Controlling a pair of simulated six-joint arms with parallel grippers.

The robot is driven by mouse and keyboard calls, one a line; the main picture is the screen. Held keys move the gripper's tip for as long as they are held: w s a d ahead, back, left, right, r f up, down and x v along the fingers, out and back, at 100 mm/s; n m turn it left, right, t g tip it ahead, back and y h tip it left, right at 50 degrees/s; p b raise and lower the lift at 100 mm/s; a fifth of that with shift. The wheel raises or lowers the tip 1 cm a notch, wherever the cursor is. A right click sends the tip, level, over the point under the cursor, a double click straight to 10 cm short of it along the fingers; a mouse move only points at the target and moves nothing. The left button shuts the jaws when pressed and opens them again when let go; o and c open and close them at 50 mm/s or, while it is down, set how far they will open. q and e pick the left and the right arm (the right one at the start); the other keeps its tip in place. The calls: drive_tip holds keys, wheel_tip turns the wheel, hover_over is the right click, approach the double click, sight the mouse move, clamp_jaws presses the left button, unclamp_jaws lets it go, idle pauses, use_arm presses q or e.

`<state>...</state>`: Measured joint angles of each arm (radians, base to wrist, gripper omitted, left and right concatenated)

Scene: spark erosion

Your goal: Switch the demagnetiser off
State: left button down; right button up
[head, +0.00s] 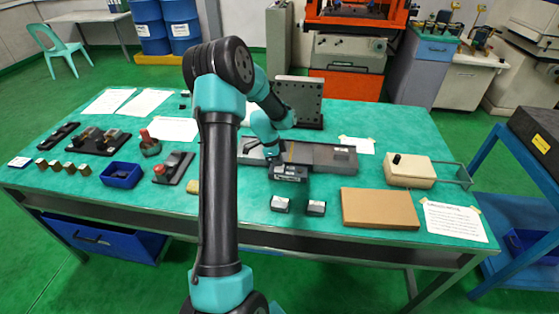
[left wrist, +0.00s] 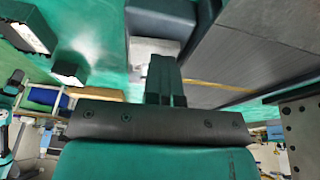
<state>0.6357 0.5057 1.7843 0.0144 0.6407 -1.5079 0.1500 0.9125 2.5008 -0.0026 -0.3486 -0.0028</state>
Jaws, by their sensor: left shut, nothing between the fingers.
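A long, low grey unit (head: 325,155) lies across the middle of the green bench, with a thin yellow line on it; I take it for the demagnetiser. A dark box with a pale label (head: 289,173) sits at its front edge. My left gripper (head: 275,158) is shut and empty, pointing down at the unit's left part, just behind the box. In the left wrist view the shut fingers (left wrist: 166,82) are over a pale metal patch (left wrist: 153,50), beside the large grey body (left wrist: 250,50). I cannot tell whether they touch anything. No switch position is readable. My right gripper is not in view.
Two small pale-topped blocks (head: 280,204) stand in front, left of a brown slab (head: 380,208). A cream box with a black knob (head: 410,170) stands to the right. An upright grey plate (head: 300,98) rises behind. A blue bin (head: 122,175) and small tools are left.

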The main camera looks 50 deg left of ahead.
use_arm(q)
drive_tip(key=shift+s+d+r, duration=0.15)
drive_tip(key=shift+s+d, duration=0.2)
drive_tip(key=shift+s, duration=0.05)
drive_tip(key=shift+w+r, duration=0.1)
drive_tip(key=shift+r, duration=0.35)
drive_tip(key=w+v, duration=0.2)
drive_tip(key=v, duration=1)
drive_tip(key=shift+a+r, duration=0.5)
drive_tip(key=shift+s, duration=0.1)
